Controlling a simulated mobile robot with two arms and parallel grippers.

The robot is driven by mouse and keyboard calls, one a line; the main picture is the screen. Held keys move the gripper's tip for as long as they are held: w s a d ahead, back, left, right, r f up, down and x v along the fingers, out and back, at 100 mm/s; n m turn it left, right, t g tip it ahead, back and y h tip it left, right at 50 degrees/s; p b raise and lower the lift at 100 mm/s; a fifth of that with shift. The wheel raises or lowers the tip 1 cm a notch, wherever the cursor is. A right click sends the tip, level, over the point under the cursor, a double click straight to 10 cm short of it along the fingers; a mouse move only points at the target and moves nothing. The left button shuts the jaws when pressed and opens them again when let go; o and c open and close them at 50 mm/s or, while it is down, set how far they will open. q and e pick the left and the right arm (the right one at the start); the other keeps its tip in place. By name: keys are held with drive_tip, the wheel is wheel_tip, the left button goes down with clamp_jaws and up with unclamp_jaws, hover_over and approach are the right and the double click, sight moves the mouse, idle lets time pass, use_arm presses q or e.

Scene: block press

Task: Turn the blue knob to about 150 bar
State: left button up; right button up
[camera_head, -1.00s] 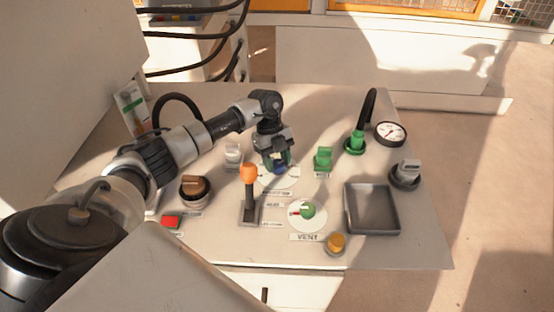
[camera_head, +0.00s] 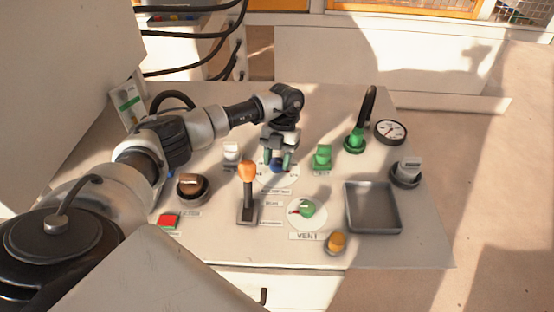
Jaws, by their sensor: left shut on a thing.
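The blue knob (camera_head: 277,168) sits on a white round dial plate (camera_head: 290,181) in the middle of the panel, behind the orange-topped lever. My left gripper (camera_head: 279,162) points down over it, its two fingers on either side of the knob and shut on it. The fingers and wrist hide part of the knob and its scale, so I cannot read its setting. The round pressure gauge (camera_head: 391,132) stands at the right back of the panel with a white face. Its numbers are too small to read. My right gripper is not in view.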

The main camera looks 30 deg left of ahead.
use_arm(q)
drive_tip(key=shift+m+y, duration=0.3)
drive_tip(key=shift+m, duration=0.3)
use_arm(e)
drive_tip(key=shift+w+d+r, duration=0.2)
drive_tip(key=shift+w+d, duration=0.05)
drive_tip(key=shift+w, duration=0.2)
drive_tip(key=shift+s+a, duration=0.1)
use_arm(q)
drive_tip(key=o, duration=0.9)
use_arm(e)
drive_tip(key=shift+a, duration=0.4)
